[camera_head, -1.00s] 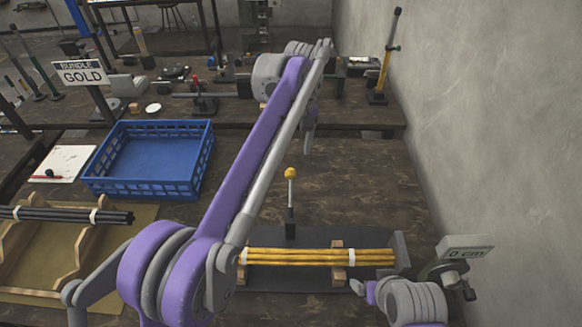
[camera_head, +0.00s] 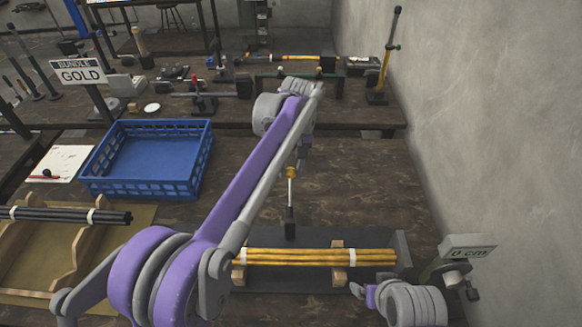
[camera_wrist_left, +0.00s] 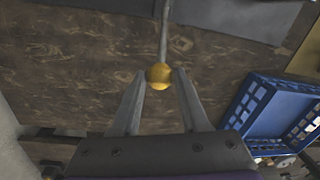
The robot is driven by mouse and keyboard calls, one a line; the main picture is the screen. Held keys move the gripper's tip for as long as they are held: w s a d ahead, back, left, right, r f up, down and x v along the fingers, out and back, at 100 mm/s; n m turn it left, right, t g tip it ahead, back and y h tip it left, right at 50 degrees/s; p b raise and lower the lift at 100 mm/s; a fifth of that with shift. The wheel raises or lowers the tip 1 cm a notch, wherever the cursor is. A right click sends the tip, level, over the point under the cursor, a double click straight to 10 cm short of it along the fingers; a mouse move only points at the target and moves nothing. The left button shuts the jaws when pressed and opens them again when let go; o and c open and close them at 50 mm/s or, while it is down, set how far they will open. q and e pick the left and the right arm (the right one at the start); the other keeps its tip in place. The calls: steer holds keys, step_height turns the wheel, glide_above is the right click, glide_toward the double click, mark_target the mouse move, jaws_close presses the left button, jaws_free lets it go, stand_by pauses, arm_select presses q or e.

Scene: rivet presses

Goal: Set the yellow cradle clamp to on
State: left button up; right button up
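The yellow cradle clamp is a lever with a yellow ball knob (camera_head: 291,173) on a pale rod and a dark base (camera_head: 290,224). It stands upright at the back edge of the dark cradle tray (camera_head: 290,286). In the left wrist view the knob (camera_wrist_left: 159,76) sits at the open fingertips, between them. My left gripper (camera_head: 299,166) points down at the knob from above and partly hides it. Its fingers are apart; whether they touch the knob cannot be told. My right arm shows at the lower right, with no gripper clearly visible.
A bundle of yellow rods (camera_head: 315,257) with white bands lies in the cradle. A "0 cm" readout (camera_head: 468,251) stands at its right. A blue crate (camera_head: 150,185) and dark rods (camera_head: 65,215) are at the left. A grey wall bounds the right side.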

arm_select(q)
jaws_close()
stand_by(1.1)
